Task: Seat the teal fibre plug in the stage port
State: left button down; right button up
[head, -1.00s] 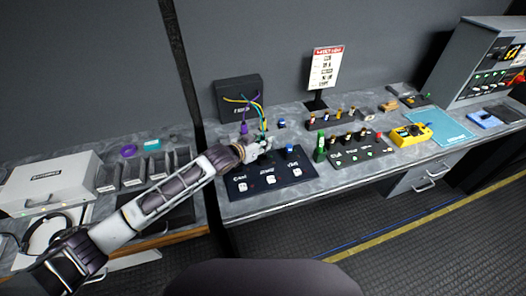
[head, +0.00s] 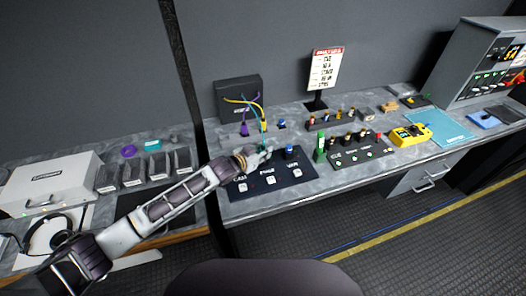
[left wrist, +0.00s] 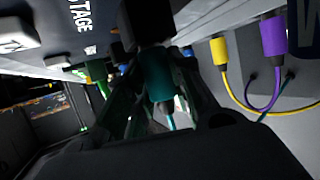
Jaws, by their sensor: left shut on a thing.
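My left gripper (head: 260,158) reaches over the dark port panel (head: 300,178) in the head view. In the left wrist view the left gripper (left wrist: 158,85) is shut on the teal fibre plug (left wrist: 157,72), with a finger on either side and a thin teal cable trailing from it. The plug's front end is at a black block (left wrist: 146,22) next to the "STAGE" lettering, which looks like the stage port. I cannot tell whether the plug is inside it or only against it. My right gripper is not in view.
A blue plug (head: 290,150) stands at the panel's right. A purple plug (head: 244,130) and yellow cable hang from the black box (head: 238,92) behind. A green bottle-like object (head: 319,147) and a switch panel (head: 362,150) stand to the right.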

pick_arm(q)
jog(key=shift+f, duration=0.2)
jog(key=c, duration=1.2)
grip_release()
jog(key=shift+c, duration=0.2)
jog(key=shift+r, duration=0.2)
jog(key=shift+s, duration=0.1)
jog(key=v, duration=1.2)
jog(key=shift+b, duration=0.35)
